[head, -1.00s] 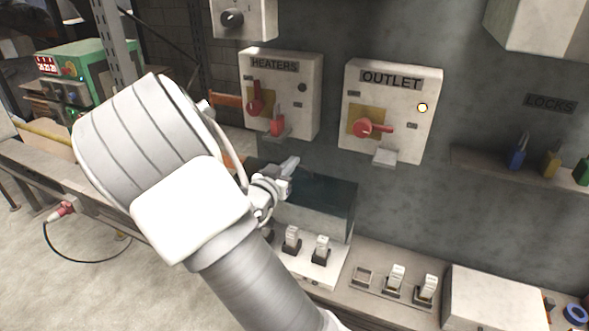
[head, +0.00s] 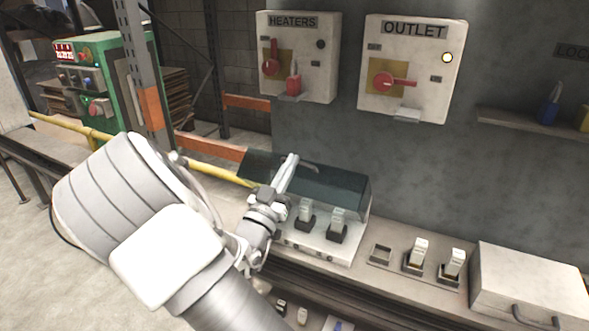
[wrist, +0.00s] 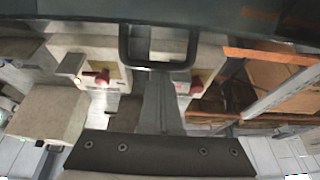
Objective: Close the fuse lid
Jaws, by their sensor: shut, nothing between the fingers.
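The fuse box (head: 315,246) stands on the bench with white fuses (head: 338,222) exposed at its front. Its dark, see-through lid (head: 335,190) is raised behind the fuses. The lid also spans the top of the wrist view (wrist: 60,28), with its dark U-shaped handle (wrist: 188,50) hanging near the middle. My gripper (head: 291,160) is shut and empty, its tips at the lid beside the handle. In the wrist view the shut fingers (wrist: 158,78) reach up to the handle; I cannot tell whether they touch it. My wrist hides the box's left part.
The HEATERS (head: 325,60) and OUTLET (head: 440,75) switch boxes hang on the wall above. An open fuse row (head: 417,255) and a closed white box (head: 525,280) stand to the right. A yellow pipe (head: 215,172) and rack post (head: 140,60) are at left.

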